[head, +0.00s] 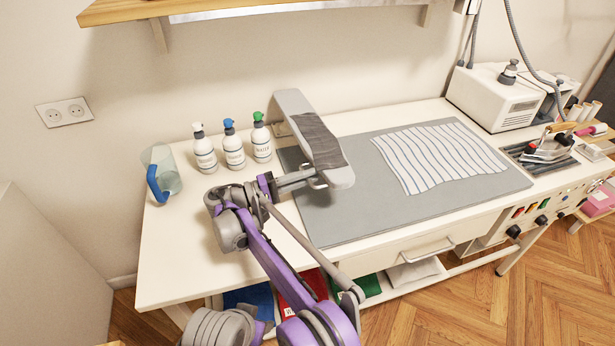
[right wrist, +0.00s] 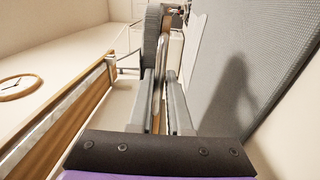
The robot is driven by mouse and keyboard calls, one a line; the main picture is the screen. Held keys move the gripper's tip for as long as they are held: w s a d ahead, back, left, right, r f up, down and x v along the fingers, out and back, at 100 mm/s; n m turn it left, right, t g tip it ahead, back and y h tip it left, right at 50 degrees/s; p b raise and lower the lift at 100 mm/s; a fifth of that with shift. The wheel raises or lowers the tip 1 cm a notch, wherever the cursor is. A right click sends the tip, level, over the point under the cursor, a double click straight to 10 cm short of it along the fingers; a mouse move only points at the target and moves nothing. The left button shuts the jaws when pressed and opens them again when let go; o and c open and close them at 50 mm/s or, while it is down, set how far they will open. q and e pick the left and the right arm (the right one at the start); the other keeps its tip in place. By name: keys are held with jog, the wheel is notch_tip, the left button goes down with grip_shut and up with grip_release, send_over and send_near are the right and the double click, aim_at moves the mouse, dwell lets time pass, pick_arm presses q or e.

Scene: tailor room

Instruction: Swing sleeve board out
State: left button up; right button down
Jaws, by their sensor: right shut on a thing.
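The sleeve board (head: 293,104) is a long, pale grey, round-ended board with a dark grey piece across its middle. It stands above the back left part of the grey ironing mat (head: 350,215), angled from back left to front right. My right gripper (head: 314,179) is at its near end, by a small metal part under the board. In the right wrist view, my right gripper's fingers (right wrist: 166,105) are closed on a thin metal bar (right wrist: 160,65). The sleeve board's support is mostly hidden. My left gripper is not in view.
Several spray bottles (head: 233,149) and a clear jug with a blue handle (head: 163,175) stand left of the board. A striped cloth (head: 440,155) lies on the mat. A white steam unit (head: 500,95) stands at the back right. The mat's front is clear.

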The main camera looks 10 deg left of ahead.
jog(key=shift+w+r, duration=0.1)
jog(key=shift+r, duration=0.2)
jog(key=c, duration=0.9)
grip_release()
jog(key=shift+f, duration=0.15)
